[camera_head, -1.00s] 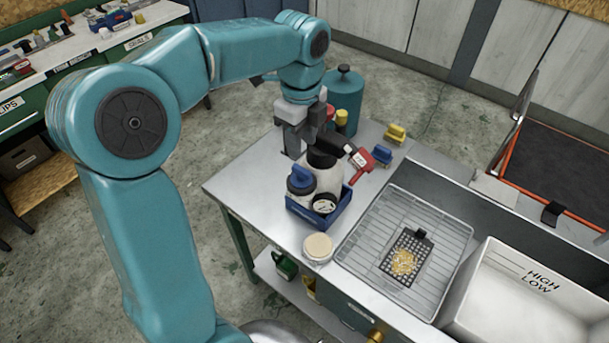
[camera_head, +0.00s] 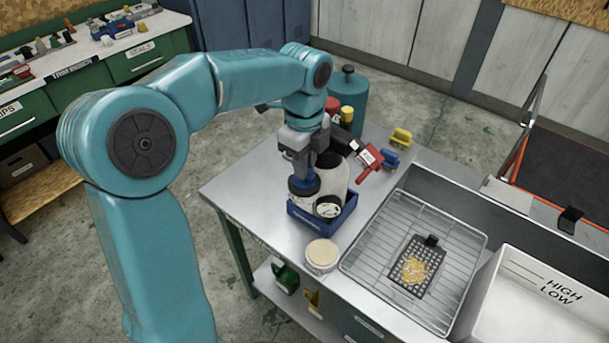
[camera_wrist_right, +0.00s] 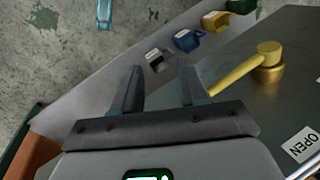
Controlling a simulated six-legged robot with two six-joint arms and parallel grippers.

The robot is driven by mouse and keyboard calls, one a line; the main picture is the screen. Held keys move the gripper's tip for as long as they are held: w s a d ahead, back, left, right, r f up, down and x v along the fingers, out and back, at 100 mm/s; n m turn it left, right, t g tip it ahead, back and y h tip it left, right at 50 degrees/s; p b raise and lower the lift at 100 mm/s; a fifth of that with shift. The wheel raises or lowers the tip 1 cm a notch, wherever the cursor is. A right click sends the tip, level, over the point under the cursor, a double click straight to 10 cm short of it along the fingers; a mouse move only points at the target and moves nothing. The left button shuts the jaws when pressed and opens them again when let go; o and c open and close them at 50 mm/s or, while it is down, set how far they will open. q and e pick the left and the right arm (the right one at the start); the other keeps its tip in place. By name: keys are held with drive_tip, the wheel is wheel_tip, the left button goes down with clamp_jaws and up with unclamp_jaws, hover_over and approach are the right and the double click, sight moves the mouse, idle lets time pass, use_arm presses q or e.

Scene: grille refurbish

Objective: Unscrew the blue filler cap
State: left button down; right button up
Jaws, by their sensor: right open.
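The blue filler cap (camera_head: 303,186) sits on a dark, squat container in a blue tray (camera_head: 322,226) on the steel bench. My left gripper (camera_head: 302,175) points down right over the cap, and its fingertips reach the cap or nearly so. The fingers partly hide the cap, and I cannot tell whether they are closed on it. My right gripper (camera_wrist_right: 160,85) shows in the right wrist view, open with nothing between its fingers.
The tray also holds a white bottle (camera_head: 334,182) and a small round jar (camera_head: 328,206). A pale-lidded jar (camera_head: 322,255), a wire rack (camera_head: 365,262) and a white basin (camera_head: 530,300) are nearby. A brass valve (camera_wrist_right: 266,65) with a yellow lever is right of my right gripper.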

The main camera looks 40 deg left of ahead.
use_arm(q)
drive_tip(key=n, duration=0.4)
drive_tip(key=shift+n, duration=1.1)
drive_tip(key=n, duration=0.2)
drive_tip(key=shift+n+p, duration=0.3)
drive_tip(key=shift+p, duration=0.1)
drive_tip(key=n, duration=0.3)
